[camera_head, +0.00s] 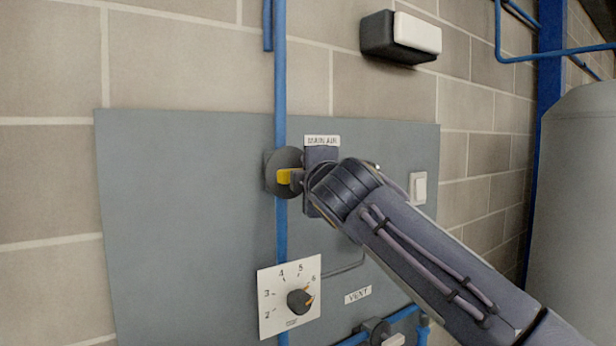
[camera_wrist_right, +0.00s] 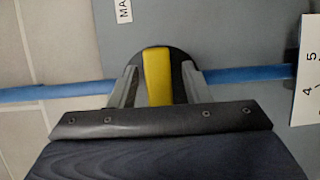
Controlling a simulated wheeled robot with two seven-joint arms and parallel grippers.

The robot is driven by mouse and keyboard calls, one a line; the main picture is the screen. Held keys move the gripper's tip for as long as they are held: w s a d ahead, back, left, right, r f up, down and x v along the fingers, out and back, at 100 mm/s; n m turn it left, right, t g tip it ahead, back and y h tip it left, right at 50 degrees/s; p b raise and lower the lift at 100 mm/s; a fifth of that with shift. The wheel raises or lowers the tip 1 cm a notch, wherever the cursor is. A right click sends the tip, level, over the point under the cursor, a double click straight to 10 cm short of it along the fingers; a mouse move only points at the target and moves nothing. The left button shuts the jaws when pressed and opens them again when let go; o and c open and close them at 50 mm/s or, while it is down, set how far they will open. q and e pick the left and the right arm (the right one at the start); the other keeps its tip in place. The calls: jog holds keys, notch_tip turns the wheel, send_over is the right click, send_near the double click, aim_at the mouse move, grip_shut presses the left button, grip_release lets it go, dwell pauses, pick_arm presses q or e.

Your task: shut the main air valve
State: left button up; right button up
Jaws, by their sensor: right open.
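The main air valve (camera_head: 275,180) sits on the blue vertical pipe, with a dark round body and a yellow handle (camera_head: 287,177). A label reading "MAIN AIR" (camera_head: 322,141) is to its upper right. My right gripper (camera_wrist_right: 158,85) is at the valve, with its two fingers open on either side of the yellow handle (camera_wrist_right: 157,76). Small gaps show between the fingers and the handle. In the head view my right arm covers part of the panel, and the fingertips are mostly hidden. My left gripper is in neither view.
A grey panel (camera_head: 180,220) is on the block wall. A dial (camera_head: 299,301) numbered 2 to 6 is below the valve. A "VENT" label (camera_head: 358,295), a light switch (camera_head: 418,188) and a large grey tank (camera_head: 580,200) are to the right. A black-and-white box (camera_head: 402,36) is above.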

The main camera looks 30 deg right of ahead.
jog(key=b+v, duration=0.1)
jog(key=v, duration=0.6)
jog(key=shift+s+b, duration=0.2)
jog(key=shift+b, duration=0.1)
